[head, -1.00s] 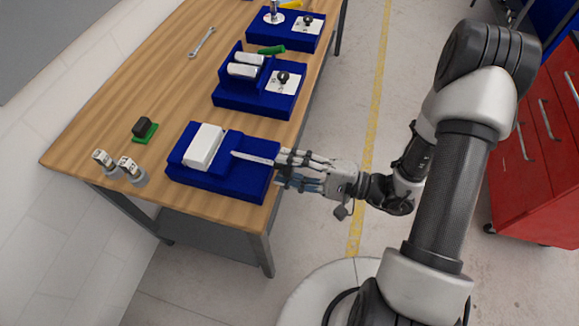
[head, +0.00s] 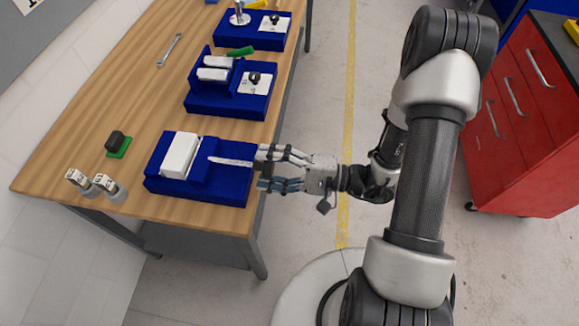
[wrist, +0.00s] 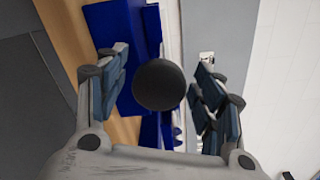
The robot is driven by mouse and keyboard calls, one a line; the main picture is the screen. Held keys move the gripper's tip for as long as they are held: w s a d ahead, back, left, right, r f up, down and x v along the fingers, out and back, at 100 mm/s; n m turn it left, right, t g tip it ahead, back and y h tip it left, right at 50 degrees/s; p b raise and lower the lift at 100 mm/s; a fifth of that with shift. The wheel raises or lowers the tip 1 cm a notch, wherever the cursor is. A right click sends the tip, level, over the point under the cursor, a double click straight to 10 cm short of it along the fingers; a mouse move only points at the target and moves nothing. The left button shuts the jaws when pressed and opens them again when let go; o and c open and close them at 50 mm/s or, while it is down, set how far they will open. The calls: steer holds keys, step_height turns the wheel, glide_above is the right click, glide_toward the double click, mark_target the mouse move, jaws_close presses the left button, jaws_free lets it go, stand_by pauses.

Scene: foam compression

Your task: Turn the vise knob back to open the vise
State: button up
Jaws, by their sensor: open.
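The vise is the nearest blue fixture (head: 228,188) on the bench, with a white block (head: 180,155) on its left part and a pale bar pointing toward my gripper. My gripper (head: 262,167) is at the vise's right end, beyond the bench edge, with its fingers spread. In the wrist view, a round black knob (wrist: 159,84) sits between the two open fingers (wrist: 160,70), with visible gaps on both sides.
Two more blue fixtures (head: 203,100) stand farther along the wooden bench (head: 125,90). A small dark block on a green base (head: 117,145), two small grey-white pieces (head: 95,186) and a wrench (head: 168,50) lie left. A red cabinet (head: 515,120) stands right.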

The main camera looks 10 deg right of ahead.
steer(key=v, duration=1.2)
steer(key=shift+r, duration=0.1)
steer(key=s+a+r+n+g+h, duration=0.4)
steer(key=s+r+n+g+h, duration=0.3)
steer(key=s+g+h, duration=0.15)
steer(key=d+r+n+t+h, duration=0.1)
steer(key=d+r+t+h, duration=0.3)
steer(key=r+t+h, duration=0.3)
step_height(320, 180, up, 3)
steer(key=shift+s+h, duration=0.4)
steer(key=shift+h, duration=0.35)
